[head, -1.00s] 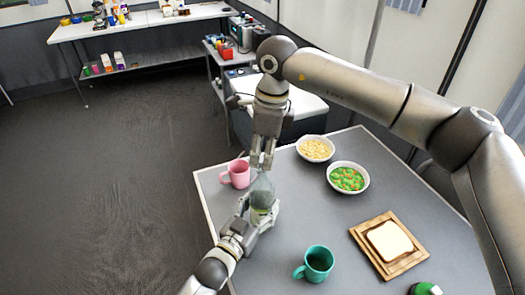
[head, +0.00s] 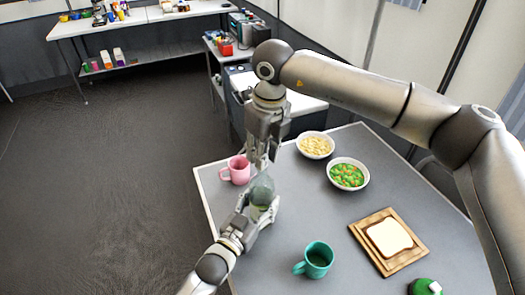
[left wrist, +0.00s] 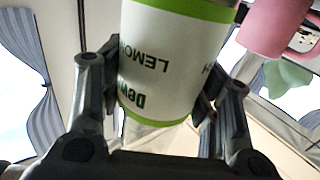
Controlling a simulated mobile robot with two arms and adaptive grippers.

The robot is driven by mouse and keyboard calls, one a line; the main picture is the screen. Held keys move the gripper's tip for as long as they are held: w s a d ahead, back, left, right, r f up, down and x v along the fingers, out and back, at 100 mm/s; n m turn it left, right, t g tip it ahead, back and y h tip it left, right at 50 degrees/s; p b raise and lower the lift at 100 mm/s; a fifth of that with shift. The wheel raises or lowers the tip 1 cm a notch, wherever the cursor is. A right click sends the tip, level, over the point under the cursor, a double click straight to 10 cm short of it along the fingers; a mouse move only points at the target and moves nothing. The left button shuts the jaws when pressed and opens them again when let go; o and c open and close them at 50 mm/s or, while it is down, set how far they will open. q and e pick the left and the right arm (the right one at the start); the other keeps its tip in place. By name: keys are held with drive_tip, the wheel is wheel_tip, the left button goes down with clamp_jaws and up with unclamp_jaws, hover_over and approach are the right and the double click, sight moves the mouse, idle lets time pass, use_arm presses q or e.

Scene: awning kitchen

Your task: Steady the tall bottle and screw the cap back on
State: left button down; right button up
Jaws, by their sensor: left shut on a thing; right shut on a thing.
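The tall bottle (head: 262,190) is greenish and see-through, and stands roughly upright near the table's left edge. Its white label with green bands (left wrist: 170,60) fills the middle of the left wrist view. My left gripper (head: 262,210) is shut around the bottle at the label, with a finger on each side in the left wrist view (left wrist: 158,100). My right gripper (head: 262,165) points down from above and is shut at the top of the bottle. The cap is hidden between its fingertips, and I cannot tell how it sits on the neck.
A pink mug (head: 238,170) stands close behind the bottle to the left. A teal mug (head: 316,261), a board with bread (head: 372,258) and two bowls (head: 348,174) (head: 315,145) are to the right. The table middle (head: 300,210) is clear.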

drive_tip(key=m, duration=0.7)
drive_tip(key=shift+a+h, duration=0.1)
drive_tip(key=shift+h, duration=0.3)
drive_tip(key=m, duration=0.8)
drive_tip(key=shift+h, duration=0.4)
drive_tip(key=m, duration=0.5)
drive_tip(key=shift+a+h, duration=0.1)
drive_tip(key=shift+h, duration=0.2)
drive_tip(key=m, duration=0.3)
drive_tip(key=m+g, duration=0.1)
drive_tip(key=m, duration=0.4)
drive_tip(key=shift+w, duration=0.1)
drive_tip(key=m, duration=0.3)
